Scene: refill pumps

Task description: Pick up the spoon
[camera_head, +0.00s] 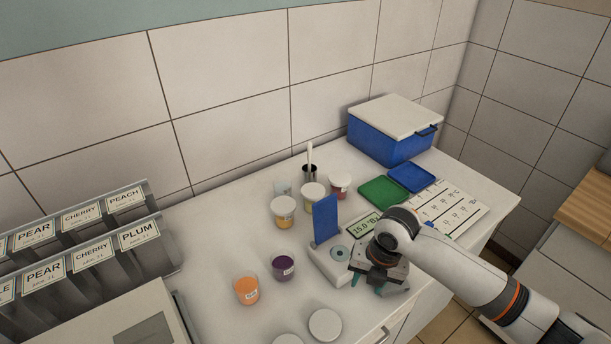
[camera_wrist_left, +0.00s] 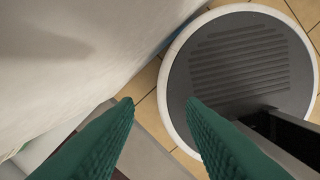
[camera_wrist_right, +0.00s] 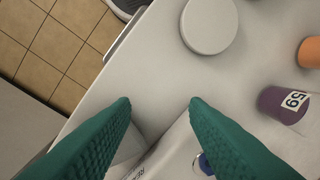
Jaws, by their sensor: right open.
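The spoon (camera_head: 309,154) stands nearly upright in a dark metal cup (camera_head: 309,172) at the back of the counter; only its pale handle shows, and its lower end is hidden in the cup. My right gripper (camera_head: 367,284) is open and empty near the counter's front edge, to the right of the spoon and nearer to me. Its green fingers are apart in the right wrist view (camera_wrist_right: 160,103). My left gripper (camera_wrist_left: 159,102) is open and empty in the left wrist view, beside a pale surface and above the floor; the head view does not show it.
Lidded cups (camera_head: 283,211) stand close around the metal cup. Orange (camera_head: 246,291) and purple (camera_head: 283,267) cups stand nearer. A blue box (camera_head: 387,143) is at the back right.

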